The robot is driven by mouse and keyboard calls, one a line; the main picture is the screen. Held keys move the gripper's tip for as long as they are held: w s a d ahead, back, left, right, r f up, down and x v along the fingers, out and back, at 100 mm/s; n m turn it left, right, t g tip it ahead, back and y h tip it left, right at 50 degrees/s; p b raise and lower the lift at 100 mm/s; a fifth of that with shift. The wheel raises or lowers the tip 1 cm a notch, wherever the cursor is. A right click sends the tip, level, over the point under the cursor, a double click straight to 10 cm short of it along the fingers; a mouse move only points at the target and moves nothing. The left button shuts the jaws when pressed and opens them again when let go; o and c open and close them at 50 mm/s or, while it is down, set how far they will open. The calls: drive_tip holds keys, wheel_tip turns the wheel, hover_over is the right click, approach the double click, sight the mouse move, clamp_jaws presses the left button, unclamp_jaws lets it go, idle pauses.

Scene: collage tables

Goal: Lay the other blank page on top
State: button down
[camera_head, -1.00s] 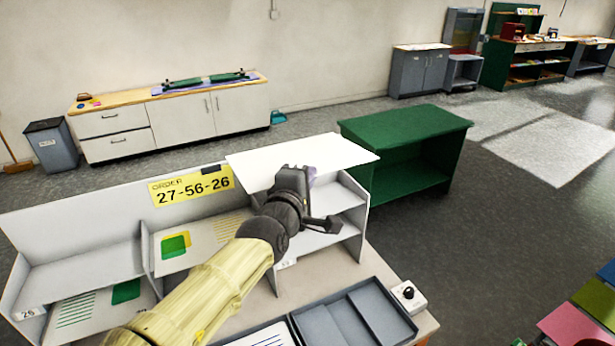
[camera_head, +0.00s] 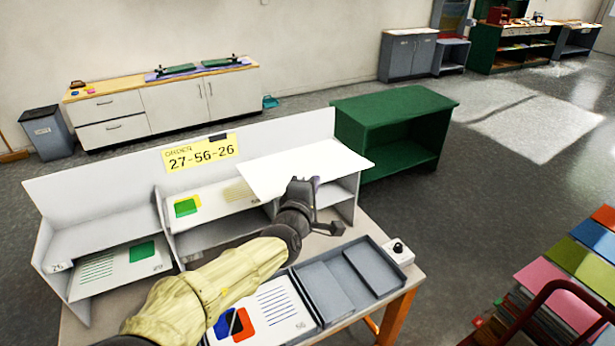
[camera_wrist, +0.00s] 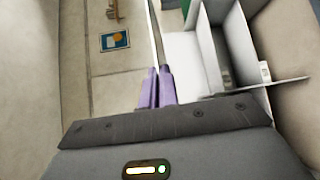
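My gripper (camera_head: 306,190) is shut on the near edge of a white blank page (camera_head: 305,168), held about level in front of the right part of the grey sorter (camera_head: 90,190). In the wrist view the two purple fingers (camera_wrist: 156,86) are together, and a thin pale line runs from them, seemingly the page edge-on. The sorter has slots with printed sheets, one with green and yellow shapes (camera_head: 190,207) and one with green lines (camera_head: 105,268). Below the page, the right slots are partly hidden. I cannot see another blank page clearly.
A dark grey tray (camera_head: 318,308) on the table's front holds a printed sheet (camera_head: 270,312) at left; its right sections look empty. A white box with a black knob (camera_head: 398,250) stands beside it. Coloured boards (camera_head: 560,285) are at right. A green shelf (camera_head: 395,125) stands behind.

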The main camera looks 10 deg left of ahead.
drive_tip(key=w+d+f+n+y, duration=0.1)
drive_tip(key=d+f, duration=0.4)
drive_tip(key=f, duration=0.5)
drive_tip(key=w+d+f, duration=0.1)
drive_tip(key=d+f, duration=0.4)
drive_tip(key=f, duration=0.5)
drive_tip(key=s+d+f, duration=0.5)
drive_tip(key=d+f, duration=0.2)
drive_tip(key=f, duration=0.1)
drive_tip(key=s+d+f+y, duration=0.1)
drive_tip(key=s+d+f, duration=0.3)
drive_tip(key=d+f, duration=0.3)
wheel_tip(320, 180, down, 2)
drive_tip(key=shift+s+f+n, duration=0.2)
drive_tip(key=shift+s+n, duration=0.15)
drive_tip(key=shift+n, duration=0.05)
drive_tip(key=shift+d, duration=0.1)
